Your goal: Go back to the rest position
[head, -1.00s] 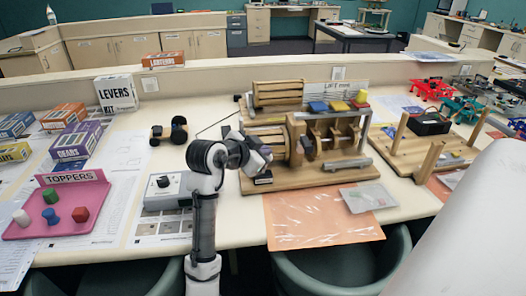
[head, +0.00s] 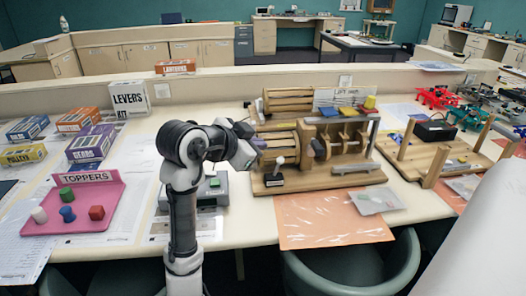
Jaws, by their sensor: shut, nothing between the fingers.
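My arm rises from the bottom edge and bends right at a dark joint above the table. My gripper (head: 247,149) is at its end, in front of the left side of the wooden lift machine (head: 330,140). Its fingers are small and partly hidden by the wrist, but it looks shut and holds nothing that I can see. A white-knobbed lever on a black base (head: 273,180) stands at the machine's front left, just below and right of my gripper; I cannot tell whether they touch.
A grey box with a green button (head: 213,183) sits partly behind my arm. The pink toppers tray (head: 60,226) and several kit boxes (head: 92,146) lie left. An orange sheet (head: 310,232) lies in front of the machine. A pegged wooden board (head: 410,168) stands right. Chairs (head: 350,268) stand below the table edge.

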